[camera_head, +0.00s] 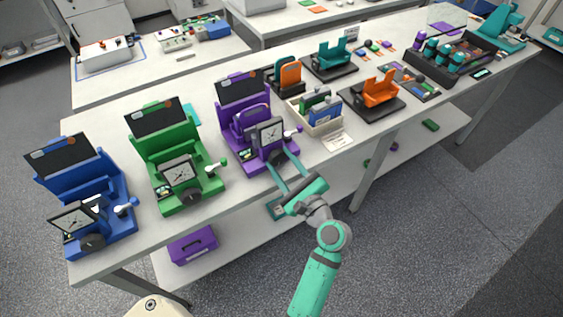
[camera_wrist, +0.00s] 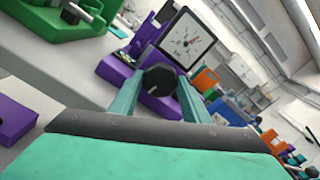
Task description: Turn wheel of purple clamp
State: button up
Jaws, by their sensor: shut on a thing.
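The purple clamp (camera_head: 240,122) stands at the front edge of the bench between the green clamp and a tray. It has a square dial gauge (camera_head: 271,133) facing front; the gauge also shows in the wrist view (camera_wrist: 187,40). Its dark wheel (camera_wrist: 159,78) sits low at the front, with a pale mark on its face. My gripper (camera_head: 283,163) reaches in from the front, and its two teal fingers are shut on the wheel, one on each side. In the head view the fingers partly hide the wheel.
A green clamp (camera_head: 175,163) and a blue clamp (camera_head: 85,190) stand to the left. A tray (camera_head: 319,123) with green and blue items is close on the right. Orange (camera_head: 376,91) and teal (camera_head: 333,57) holders stand farther right. A purple box (camera_head: 192,245) sits on the lower shelf.

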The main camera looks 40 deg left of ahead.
jog(key=shift+m, duration=0.5)
jog(key=o, duration=1)
jog(key=shift+o, duration=0.2)
jog(key=shift+d, duration=0.15)
jog(key=v, duration=1)
jog(key=shift+s+d, duration=0.15)
jog(key=shift+d, duration=0.1)
jog(key=shift+f, duration=0.1)
